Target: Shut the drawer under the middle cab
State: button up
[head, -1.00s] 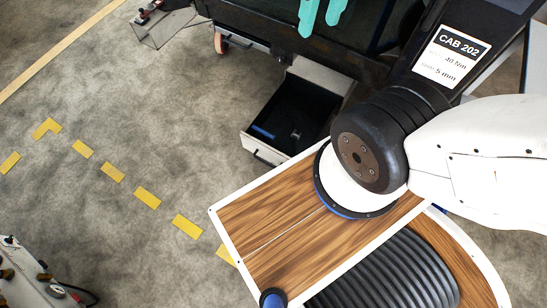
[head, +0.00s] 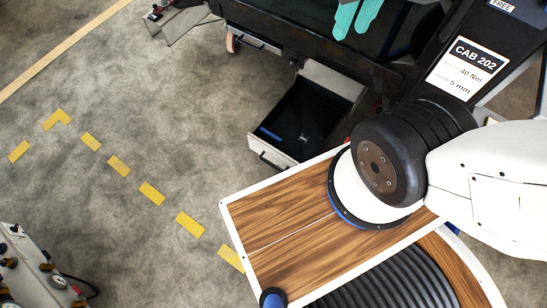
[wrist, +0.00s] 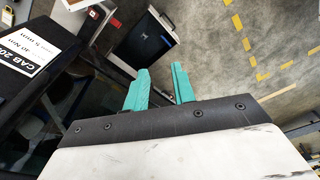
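The drawer (head: 272,146) stands pulled out from under the dark cab (head: 300,38), with its light front, a dark handle and a black inside. It also shows near the top of the wrist view (wrist: 170,27). My gripper (head: 356,14) shows its two teal fingers at the top of the head view, beyond the drawer and over the cab. In the wrist view my gripper (wrist: 159,80) is open, its fingers apart with nothing between them. The drawer lies beyond the fingertips there, with no contact visible.
A label reading CAB 202 (head: 468,60) is on a dark panel right of the drawer. Yellow dashes (head: 151,194) mark open floor at left. A trolley with knobs and a gauge (head: 35,270) stands at lower left.

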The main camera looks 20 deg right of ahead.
jog(key=shift+a+f, duration=0.15)
jog(key=shift+a, duration=0.1)
grip_shut()
jog(key=w+a+f+n+g+h, duration=0.25)
jog(key=w+f+n, duration=0.2)
jog(key=f, duration=0.55)
jog(key=w+a+f+n+g+h, duration=0.1)
jog(key=w+a+f+n+h, duration=0.3)
jog(key=f, duration=0.5)
jog(key=w+a+f+n+g+h, duration=0.1)
jog(key=w+a+f+n+h, duration=0.15)
jog(key=w+f, duration=0.55)
jog(key=n+t+y, duration=0.1)
jog(key=n+t, duration=0.7)
jog(key=n, duration=0.5)
send_near(272, 150)
notch_tip(272, 150, down, 4)
jog(key=w+d, duration=0.2)
jog(key=shift+w+d+f, duration=0.15)
jog(key=shift+d, duration=0.65)
